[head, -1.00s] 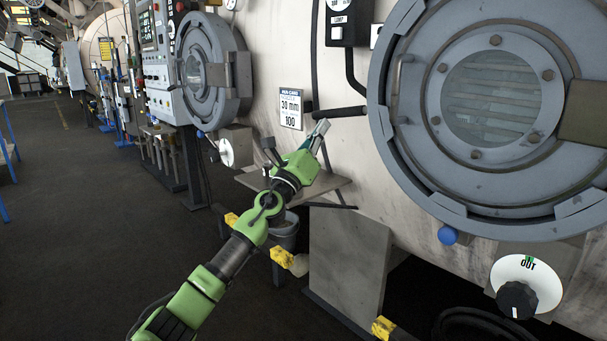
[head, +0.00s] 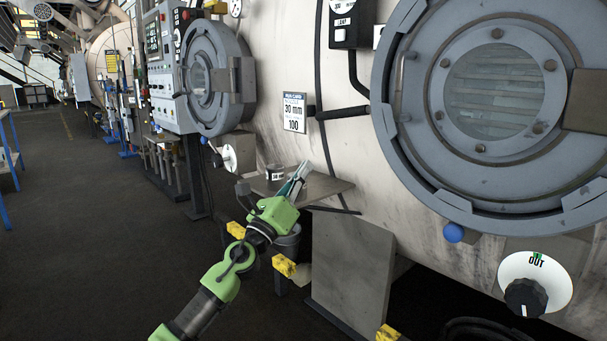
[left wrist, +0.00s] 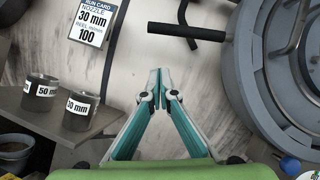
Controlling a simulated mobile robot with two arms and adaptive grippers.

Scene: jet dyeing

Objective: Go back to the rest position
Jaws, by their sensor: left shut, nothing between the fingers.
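My left gripper (head: 298,175) is on the green arm in the lower middle of the head view, in front of the small shelf (head: 325,188). In the left wrist view its fingertips (left wrist: 159,72) meet in the middle, shut with nothing between them. Behind them is the pale machine wall (left wrist: 185,60). My right gripper is in neither view.
A round door (head: 500,90) is at right, above a dial marked OUT (head: 545,268). Labelled pots (left wrist: 82,110) stand on the shelf. Floor at left (head: 80,230) is clear.

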